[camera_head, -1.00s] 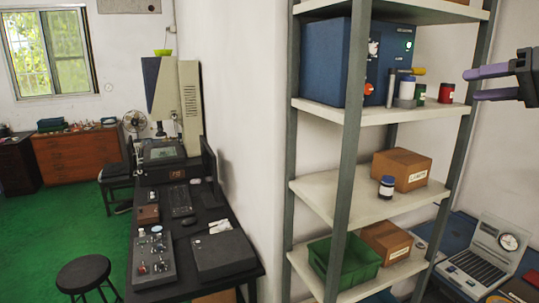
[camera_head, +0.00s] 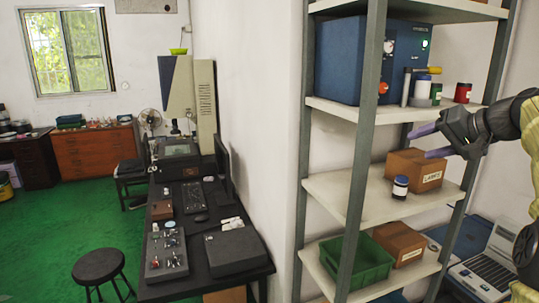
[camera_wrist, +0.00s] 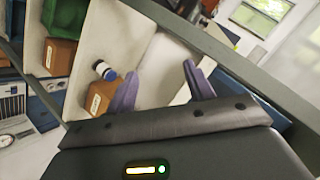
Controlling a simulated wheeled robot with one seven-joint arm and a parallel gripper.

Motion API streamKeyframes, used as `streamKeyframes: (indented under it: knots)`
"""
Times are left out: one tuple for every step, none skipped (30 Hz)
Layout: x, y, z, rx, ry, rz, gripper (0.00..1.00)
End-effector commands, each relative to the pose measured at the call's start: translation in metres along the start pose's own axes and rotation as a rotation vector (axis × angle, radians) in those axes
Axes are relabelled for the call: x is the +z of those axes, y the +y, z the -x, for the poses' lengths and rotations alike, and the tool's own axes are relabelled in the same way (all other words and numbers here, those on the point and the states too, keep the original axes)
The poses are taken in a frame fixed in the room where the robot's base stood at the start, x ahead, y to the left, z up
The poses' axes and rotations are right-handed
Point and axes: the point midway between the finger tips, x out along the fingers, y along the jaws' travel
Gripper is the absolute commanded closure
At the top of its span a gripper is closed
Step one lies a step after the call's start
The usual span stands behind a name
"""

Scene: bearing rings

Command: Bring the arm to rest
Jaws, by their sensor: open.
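My gripper (camera_head: 430,141) is at the right in the head view, in front of the shelf rack (camera_head: 362,150). Its two purple fingers point left and are apart, with nothing between them. In the head view they overlap the space just above a cardboard box (camera_head: 428,178) on the middle shelf. The wrist view shows the same open fingers (camera_wrist: 158,88) with the shelf boards behind them. My arm reaches in from the right edge.
A black desk (camera_head: 255,272) with equipment stands left. A stool (camera_head: 98,265) stands on the green floor, which has open room.

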Motion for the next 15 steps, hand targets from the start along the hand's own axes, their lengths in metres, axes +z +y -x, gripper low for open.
streamKeyframes:
  knots:
    - [0.016,0.003,-0.023,0.033,-0.036,-0.019,0.47]
    - [0.025,0.007,-0.035,0.057,-0.052,-0.03,0.47]
    - [0.038,0.011,-0.049,0.089,-0.073,-0.041,0.47]
    - [0.048,0.015,-0.059,0.113,-0.089,-0.048,0.47]
    - [0.058,0.018,-0.07,0.138,-0.105,-0.053,0.47]
    - [0.072,0.023,-0.082,0.17,-0.126,-0.058,0.47]
    - [0.083,0.027,-0.09,0.195,-0.141,-0.06,0.47]
    - [0.095,0.03,-0.099,0.219,-0.156,-0.061,0.47]
    - [0.111,0.034,-0.109,0.25,-0.177,-0.059,0.47]
    - [0.123,0.038,-0.116,0.274,-0.193,-0.056,0.47]
    - [0.136,0.042,-0.122,0.297,-0.209,-0.052,0.47]
    - [0.152,0.046,-0.13,0.327,-0.228,-0.045,0.47]
    - [0.165,0.049,-0.135,0.35,-0.244,-0.039,0.47]
    - [0.178,0.053,-0.14,0.373,-0.259,-0.029,0.47]
    - [0.195,0.057,-0.145,0.401,-0.277,-0.015,0.47]
